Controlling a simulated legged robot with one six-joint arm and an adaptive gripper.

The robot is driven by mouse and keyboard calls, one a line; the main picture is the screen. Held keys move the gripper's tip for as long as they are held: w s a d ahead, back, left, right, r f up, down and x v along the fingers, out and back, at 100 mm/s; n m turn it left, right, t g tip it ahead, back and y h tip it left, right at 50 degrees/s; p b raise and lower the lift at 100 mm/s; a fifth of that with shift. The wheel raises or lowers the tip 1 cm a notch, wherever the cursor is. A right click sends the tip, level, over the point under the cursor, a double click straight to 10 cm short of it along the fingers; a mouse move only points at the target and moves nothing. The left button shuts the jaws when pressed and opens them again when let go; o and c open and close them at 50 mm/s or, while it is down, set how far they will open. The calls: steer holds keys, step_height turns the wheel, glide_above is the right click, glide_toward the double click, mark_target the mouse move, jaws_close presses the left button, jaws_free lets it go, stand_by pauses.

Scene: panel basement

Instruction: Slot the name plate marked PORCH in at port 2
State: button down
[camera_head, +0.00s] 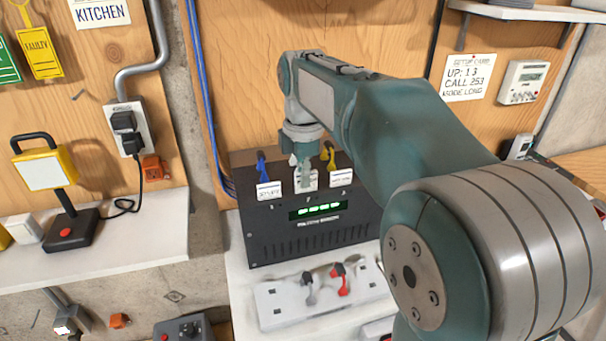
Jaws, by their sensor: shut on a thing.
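My gripper (304,175) points down at the middle of a black box (310,238) and is shut on a small white name plate (313,182). The fingers cover much of this plate, and I cannot read its lettering. The plate is at the middle position, between the left and right plates; I cannot tell whether it is seated in port 2 or just above it. A white plate (268,191) stands at the left position below a blue plug (262,167). Another white plate (341,178) stands at the right position near a yellow plug (330,157).
The box has a lit green display (316,210). A white power strip (318,297) with a grey and a red plug lies in front. A note (469,78) hangs on the wooden wall at right.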

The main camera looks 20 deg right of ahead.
steer(key=shift+f, duration=0.5)
stand_by(1.2)
steer(key=c, duration=0.7)
jaws_free()
steer(key=o, duration=0.4)
steer(key=shift+r, duration=0.1)
steer(key=shift+r, duration=3.7)
